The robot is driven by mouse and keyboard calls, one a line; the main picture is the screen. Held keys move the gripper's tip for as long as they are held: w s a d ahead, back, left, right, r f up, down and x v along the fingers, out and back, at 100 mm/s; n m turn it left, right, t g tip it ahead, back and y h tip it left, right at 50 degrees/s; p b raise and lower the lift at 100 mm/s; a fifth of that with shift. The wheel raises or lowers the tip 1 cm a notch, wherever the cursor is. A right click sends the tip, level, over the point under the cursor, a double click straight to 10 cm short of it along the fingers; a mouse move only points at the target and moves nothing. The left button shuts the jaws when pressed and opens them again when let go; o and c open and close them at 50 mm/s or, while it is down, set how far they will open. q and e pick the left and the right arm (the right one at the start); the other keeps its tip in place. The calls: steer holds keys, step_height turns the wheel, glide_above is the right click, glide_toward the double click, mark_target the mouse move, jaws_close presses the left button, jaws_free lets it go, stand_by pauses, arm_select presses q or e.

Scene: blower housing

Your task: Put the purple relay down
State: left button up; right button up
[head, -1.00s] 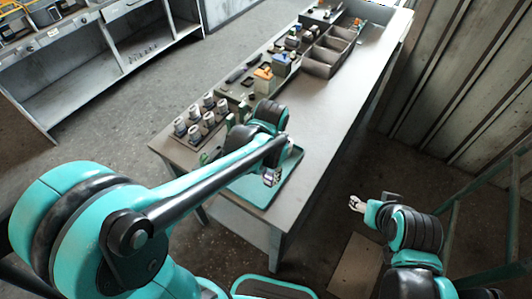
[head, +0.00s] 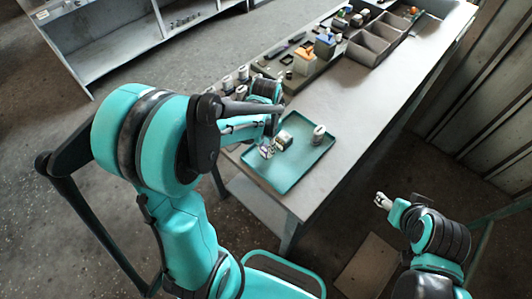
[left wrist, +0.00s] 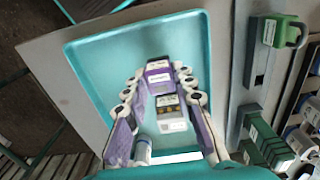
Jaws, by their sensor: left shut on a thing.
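I cannot tell whether the relay touches the tray floor. My right gripper (head: 383,201) is off the table at the right; its fingers are too small to read.
A pale cylinder (head: 319,134) stands in the tray; it also shows in the left wrist view (left wrist: 142,152). A rack of parts, with a green padlock (left wrist: 288,34), lies along the tray's far side. Divided bins (head: 372,45) stand farther back. The tray's front part is clear.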

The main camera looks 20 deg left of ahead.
mark_target(266, 153)
arm_select(q)
step_height(266, 153, down, 3)
steer(key=shift+w+f+b, duration=0.1)
steer(key=shift+f+b, duration=0.05)
steer(key=shift+b, duration=0.35)
steer(key=o, duration=0.5)
steer(key=shift+f, duration=0.1)
steer(key=o, duration=0.4)
